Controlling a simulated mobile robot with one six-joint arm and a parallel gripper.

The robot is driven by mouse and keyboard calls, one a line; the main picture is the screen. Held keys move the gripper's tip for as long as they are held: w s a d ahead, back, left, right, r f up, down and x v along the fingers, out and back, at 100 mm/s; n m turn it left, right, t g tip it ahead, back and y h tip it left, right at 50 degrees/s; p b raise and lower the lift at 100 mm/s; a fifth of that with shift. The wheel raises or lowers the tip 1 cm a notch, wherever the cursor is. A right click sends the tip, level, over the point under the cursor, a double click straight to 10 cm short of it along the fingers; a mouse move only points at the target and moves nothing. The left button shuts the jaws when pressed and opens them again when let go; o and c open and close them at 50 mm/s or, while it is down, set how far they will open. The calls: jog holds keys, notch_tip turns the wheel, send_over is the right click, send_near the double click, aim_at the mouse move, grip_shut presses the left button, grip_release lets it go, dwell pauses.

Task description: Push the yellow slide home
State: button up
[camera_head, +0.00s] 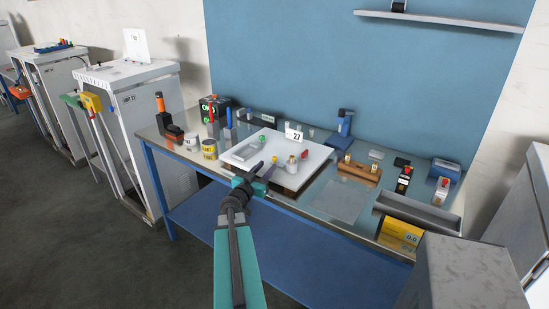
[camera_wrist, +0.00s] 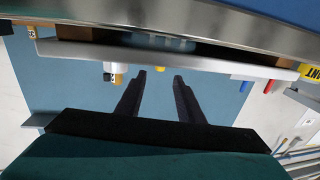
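My gripper (camera_head: 263,170) is at the front left edge of a raised white board (camera_head: 240,158) on the bench. In the wrist view its two dark fingers (camera_wrist: 160,74) are apart, with nothing held between them. A pale, upright piece with a yellowish part (camera_head: 291,160) stands on the board, right of my gripper. A similar piece shows left of the fingers in the wrist view (camera_wrist: 117,78). A tiny yellow spot (camera_wrist: 160,69) shows between the fingertips there. I cannot tell which of these is the yellow slide. My gripper hides part of the board.
A grey block (camera_head: 243,151) and a red piece (camera_head: 304,154) are on the board, with a "27" card (camera_head: 294,133) behind. A yellow tin (camera_head: 209,149) stands left. A wooden block (camera_head: 359,171) and yellow box (camera_head: 400,232) are right. A grey mat (camera_head: 339,201) lies bare.

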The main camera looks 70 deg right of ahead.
aim_at(274, 159)
jog(key=shift+s+d+p, duration=0.25)
jog(key=shift+d+p, duration=0.15)
jog(key=shift+d, duration=1.7)
jog(key=shift+s+d+p, duration=0.2)
jog(key=shift+d+p, duration=0.2)
jog(key=shift+d, duration=1.7)
grip_shut()
